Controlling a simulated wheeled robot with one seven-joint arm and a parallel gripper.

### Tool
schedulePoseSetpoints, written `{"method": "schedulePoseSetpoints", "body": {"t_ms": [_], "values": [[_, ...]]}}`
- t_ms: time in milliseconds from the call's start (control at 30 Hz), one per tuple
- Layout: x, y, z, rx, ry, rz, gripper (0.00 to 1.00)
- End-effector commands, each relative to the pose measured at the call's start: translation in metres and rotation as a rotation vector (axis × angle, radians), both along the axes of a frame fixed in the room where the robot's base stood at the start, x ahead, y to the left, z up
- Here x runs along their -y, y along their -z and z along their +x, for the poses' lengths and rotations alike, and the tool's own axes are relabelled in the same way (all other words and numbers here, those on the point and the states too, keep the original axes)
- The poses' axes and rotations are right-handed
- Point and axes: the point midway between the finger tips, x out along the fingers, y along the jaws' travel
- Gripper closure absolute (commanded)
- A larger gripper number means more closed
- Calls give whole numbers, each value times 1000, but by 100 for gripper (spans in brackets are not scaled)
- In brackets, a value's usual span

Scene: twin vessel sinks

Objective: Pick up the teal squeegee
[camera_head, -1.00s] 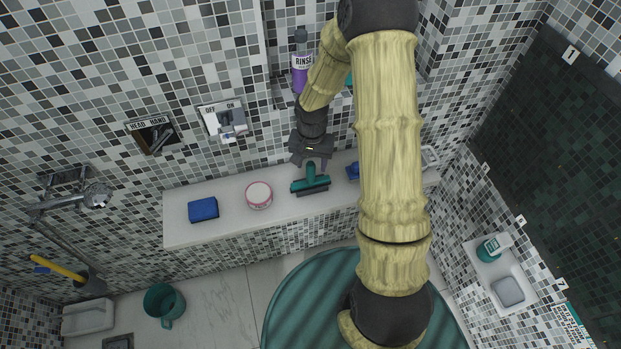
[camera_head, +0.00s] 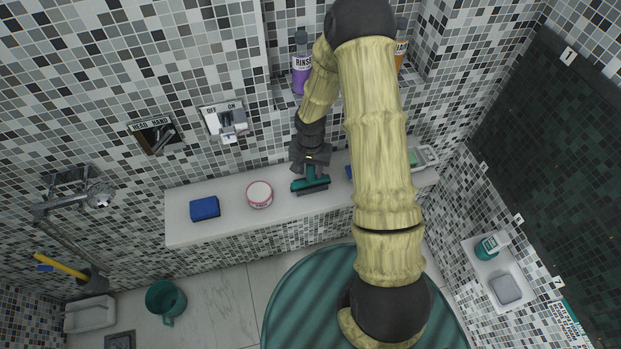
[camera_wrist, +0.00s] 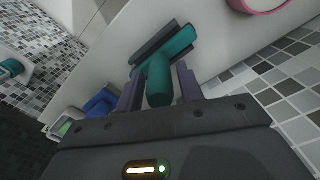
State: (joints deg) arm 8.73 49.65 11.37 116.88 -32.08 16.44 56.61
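The teal squeegee (camera_head: 311,184) lies on the white ledge (camera_head: 236,220), right of a round pink-rimmed tub. My gripper (camera_head: 311,168) is over its handle. In the wrist view the squeegee (camera_wrist: 176,47) has its head across the top, with the short handle (camera_wrist: 159,85) pointing back between my two fingers. My gripper (camera_wrist: 160,88) is open, one finger on each side of the handle. A narrow gap shows beside the handle, so the fingers do not appear closed on it.
A blue sponge (camera_head: 204,208) and the tub (camera_head: 259,194) sit on the ledge to the left. A blue item (camera_wrist: 100,103) and a tray with a green thing (camera_head: 424,156) are to the right. The purple rinse bottle (camera_head: 301,68) stands behind. The tiled wall rises behind the ledge.

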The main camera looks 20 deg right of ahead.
Motion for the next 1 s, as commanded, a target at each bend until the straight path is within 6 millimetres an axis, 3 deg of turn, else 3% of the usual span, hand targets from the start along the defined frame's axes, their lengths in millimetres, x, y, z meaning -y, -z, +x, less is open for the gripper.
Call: {"method": "schedulePoseSetpoints", "body": {"t_ms": [33, 167, 200, 633, 1000], "values": [[0, 0, 0, 0, 0, 0, 73], [0, 0, 0, 0, 0, 0, 99], [0, 0, 0, 0, 0, 0, 100], [0, -10, 1, 4, 1, 0, 100], [1, -69, 1, 5, 3, 0, 100]]}}
